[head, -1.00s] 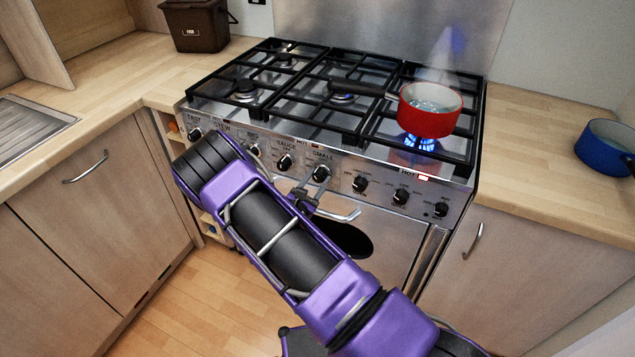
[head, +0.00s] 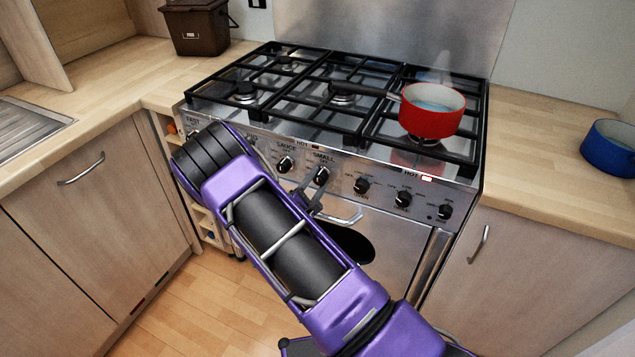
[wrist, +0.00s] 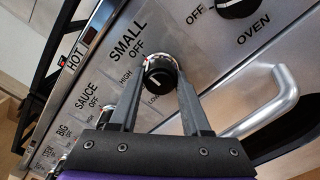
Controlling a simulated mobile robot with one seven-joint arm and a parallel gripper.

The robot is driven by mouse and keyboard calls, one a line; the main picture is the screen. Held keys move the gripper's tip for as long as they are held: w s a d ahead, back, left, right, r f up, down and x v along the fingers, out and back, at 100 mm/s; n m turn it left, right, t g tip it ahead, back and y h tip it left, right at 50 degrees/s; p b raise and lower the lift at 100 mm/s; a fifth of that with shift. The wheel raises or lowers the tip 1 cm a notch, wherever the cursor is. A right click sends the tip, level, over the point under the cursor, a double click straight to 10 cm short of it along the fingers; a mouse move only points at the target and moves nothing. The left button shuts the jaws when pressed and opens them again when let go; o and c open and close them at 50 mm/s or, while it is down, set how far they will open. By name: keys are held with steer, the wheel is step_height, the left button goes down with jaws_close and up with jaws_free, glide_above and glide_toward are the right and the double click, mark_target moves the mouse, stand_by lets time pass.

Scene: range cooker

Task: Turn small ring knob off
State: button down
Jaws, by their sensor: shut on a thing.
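The small ring knob (wrist: 158,80), black with a silver base, is under the word SMALL on the cooker's front panel. It also shows in the head view (head: 322,175). My gripper (wrist: 162,70) is shut on it, with one finger on each side. The red HOT light (head: 426,178) below the pan is lit.
Other knobs sit close by, such as the oven knob (head: 361,186) on the right and the sauce knob (head: 285,165) on the left. An oven door handle (wrist: 270,105) sticks out just below. A blue pot (head: 608,148) stands on the right counter.

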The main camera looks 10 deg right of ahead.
stand_by(0.3)
steer(key=shift+c, duration=1.8)
jaws_free()
steer(key=v, duration=1.7)
steer(key=shift+s+a, duration=0.15)
steer(key=shift+s, duration=0.05)
steer(key=shift+w+r, duration=0.1)
